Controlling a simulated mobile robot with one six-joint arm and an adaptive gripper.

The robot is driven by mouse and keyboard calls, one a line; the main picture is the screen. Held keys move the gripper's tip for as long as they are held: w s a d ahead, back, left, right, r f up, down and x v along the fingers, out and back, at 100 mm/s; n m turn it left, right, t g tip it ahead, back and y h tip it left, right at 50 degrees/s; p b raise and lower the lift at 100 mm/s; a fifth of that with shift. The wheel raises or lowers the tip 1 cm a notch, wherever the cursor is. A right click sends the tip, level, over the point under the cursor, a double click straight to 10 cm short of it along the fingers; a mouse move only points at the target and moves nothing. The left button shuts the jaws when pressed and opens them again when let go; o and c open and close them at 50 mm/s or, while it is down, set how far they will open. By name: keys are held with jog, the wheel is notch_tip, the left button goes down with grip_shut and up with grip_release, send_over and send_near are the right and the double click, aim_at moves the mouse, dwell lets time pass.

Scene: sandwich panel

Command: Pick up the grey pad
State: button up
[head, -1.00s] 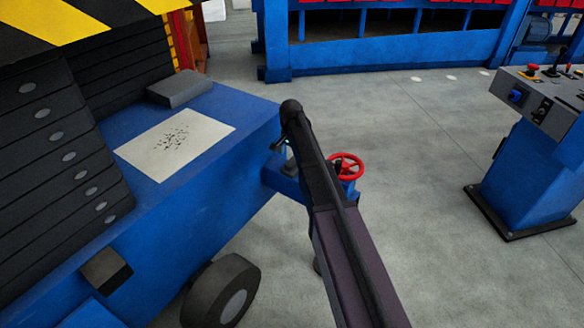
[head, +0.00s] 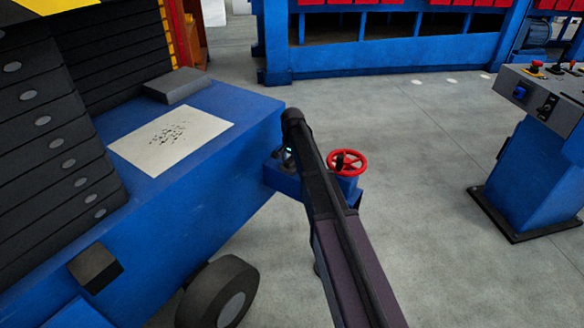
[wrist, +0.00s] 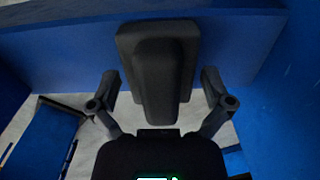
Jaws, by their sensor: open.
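A flat grey pad (head: 177,86) lies on the blue machine top in the head view, at the back beside the dark stacked plates. My gripper (head: 286,157) is mostly hidden behind my arm, low beside the machine's right corner and away from that pad. In the wrist view my gripper (wrist: 160,80) is open, its two fingers spread. A dark block with a raised rib (wrist: 157,65) shows between and beyond the fingers, against blue. I cannot tell what this block is or whether the fingers touch it.
A pale speckled sheet (head: 170,140) lies on the blue top (head: 235,150). A red handwheel (head: 347,163) is right of my arm. A blue control stand (head: 530,160) stands at right and blue racks (head: 400,50) behind. Grey floor (head: 430,220) between them is clear.

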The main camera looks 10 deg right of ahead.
dwell(0.5)
jog(key=c, duration=0.9)
jog(key=shift+r, duration=0.15)
notch_tip(320, 180, up, 3)
jog(key=p, duration=0.3)
jog(key=s+a+r+p, duration=0.1)
jog(key=s+a, duration=0.1)
jog(key=s, duration=0.5)
jog(key=s+a+p, duration=0.1)
jog(key=s+a, duration=0.1)
jog(key=s, duration=0.6)
jog(key=shift+s+r, duration=0.25)
jog(key=shift+r, duration=0.1)
jog(key=o, duration=0.6)
jog(key=c, duration=0.4)
notch_tip(320, 180, up, 49)
jog(key=p, duration=4.9)
jog(key=shift+a+r, duration=0.1)
jog(key=shift+c, duration=0.2)
